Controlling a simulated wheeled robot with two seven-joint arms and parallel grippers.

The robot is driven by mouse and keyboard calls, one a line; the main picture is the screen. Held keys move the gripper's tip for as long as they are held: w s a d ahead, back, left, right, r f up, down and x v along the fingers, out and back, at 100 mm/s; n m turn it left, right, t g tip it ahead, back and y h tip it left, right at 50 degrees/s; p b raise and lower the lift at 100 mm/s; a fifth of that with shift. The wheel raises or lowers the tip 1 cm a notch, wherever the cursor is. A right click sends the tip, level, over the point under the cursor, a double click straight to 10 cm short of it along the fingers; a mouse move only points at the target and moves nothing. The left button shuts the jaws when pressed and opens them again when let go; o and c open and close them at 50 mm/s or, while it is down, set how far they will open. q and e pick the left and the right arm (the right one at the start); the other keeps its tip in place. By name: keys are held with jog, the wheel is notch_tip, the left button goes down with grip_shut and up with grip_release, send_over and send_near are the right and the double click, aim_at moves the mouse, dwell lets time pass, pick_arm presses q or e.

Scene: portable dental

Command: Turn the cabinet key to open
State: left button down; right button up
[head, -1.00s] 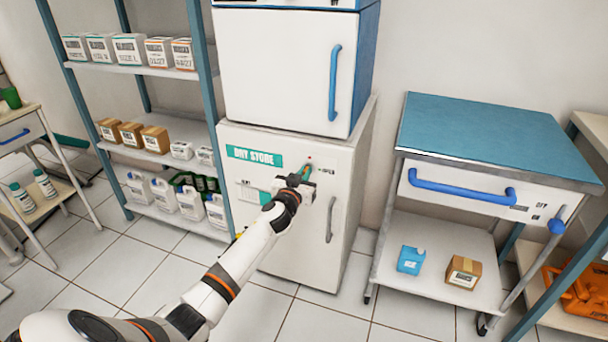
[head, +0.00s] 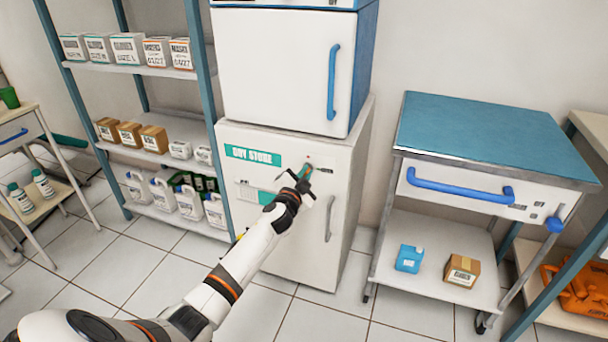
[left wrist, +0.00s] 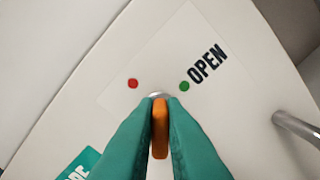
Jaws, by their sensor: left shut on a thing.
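The white dry store cabinet (head: 335,215) stands against the wall, with its door shut and a grey vertical handle (head: 329,219) on the door's right side. My left gripper (head: 306,172) is at the upper right of the door. In the left wrist view its two teal fingers (left wrist: 160,118) are shut on the orange key (left wrist: 160,130), which sits at a round silver lock (left wrist: 158,95). A red dot (left wrist: 133,83) lies left of the lock and a green dot (left wrist: 184,86), beside the word OPEN, lies right of it. My right gripper is not seen.
A white unit with a blue handle (head: 334,82) sits on top of the cabinet. A shelf rack (head: 150,70) with boxes and jugs stands at left. A blue-topped cart (head: 490,140) stands at right. Tiled floor is clear in front.

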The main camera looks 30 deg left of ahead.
pick_arm(q)
jog(key=m, duration=0.3)
jog(key=shift+d+f+m, duration=0.1)
jog(key=shift+f+m, duration=0.05)
jog(key=shift+m, duration=0.25)
jog(key=m, duration=0.3)
jog(key=shift+f+m, duration=0.15)
jog(key=shift+m, duration=0.85)
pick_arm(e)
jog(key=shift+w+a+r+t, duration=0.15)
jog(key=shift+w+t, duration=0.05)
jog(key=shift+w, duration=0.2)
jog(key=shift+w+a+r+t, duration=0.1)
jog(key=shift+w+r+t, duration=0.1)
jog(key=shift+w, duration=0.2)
pick_arm(q)
jog(key=shift+f, duration=0.1)
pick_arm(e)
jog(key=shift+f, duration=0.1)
pick_arm(q)
jog(key=c, duration=1.5)
grip_release()
jog(key=shift+d, duration=0.1)
